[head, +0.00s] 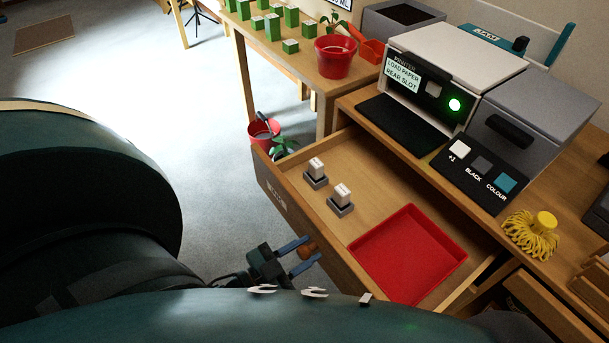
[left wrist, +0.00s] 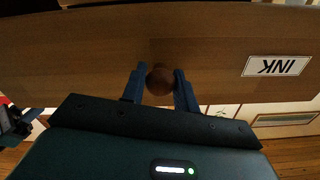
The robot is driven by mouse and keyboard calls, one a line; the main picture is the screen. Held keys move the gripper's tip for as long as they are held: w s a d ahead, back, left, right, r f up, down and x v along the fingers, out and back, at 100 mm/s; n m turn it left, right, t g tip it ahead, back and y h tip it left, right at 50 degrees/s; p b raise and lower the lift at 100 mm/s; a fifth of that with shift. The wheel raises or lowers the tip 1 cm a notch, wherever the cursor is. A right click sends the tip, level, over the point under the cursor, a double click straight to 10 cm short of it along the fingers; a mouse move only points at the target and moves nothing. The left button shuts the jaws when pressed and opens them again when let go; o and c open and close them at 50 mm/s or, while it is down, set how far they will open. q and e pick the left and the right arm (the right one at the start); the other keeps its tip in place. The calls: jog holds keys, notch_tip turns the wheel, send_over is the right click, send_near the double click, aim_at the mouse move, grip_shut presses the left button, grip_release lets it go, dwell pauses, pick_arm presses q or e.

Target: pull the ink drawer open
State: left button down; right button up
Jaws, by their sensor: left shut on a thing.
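The ink drawer (head: 370,165) is a wooden drawer standing well open below the printer desk. Inside it are two small white-topped cartridges in dark holders (head: 341,199) and a red tray (head: 408,254). My left gripper (head: 292,250) is at the drawer's front and is shut on its round brown knob (head: 308,250). In the left wrist view the blue fingers (left wrist: 160,88) sit on both sides of the knob (left wrist: 160,79), and the INK label (left wrist: 277,66) shows upside down on the drawer front.
A printer (head: 450,75) and a button panel (head: 480,168) stand on the desk above the drawer. A yellow coil-like object (head: 531,233) lies to the right. A plant table with a red pot (head: 335,56) is behind. Open floor (head: 205,190) lies left of the drawer.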

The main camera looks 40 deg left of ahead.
pick_arm(q)
jog(key=c, duration=1.1)
grip_release()
jog(key=v, duration=1.3)
jog(key=shift+p, duration=0.35)
jog(key=shift+s, duration=0.1)
jog(key=shift+s, duration=0.1)
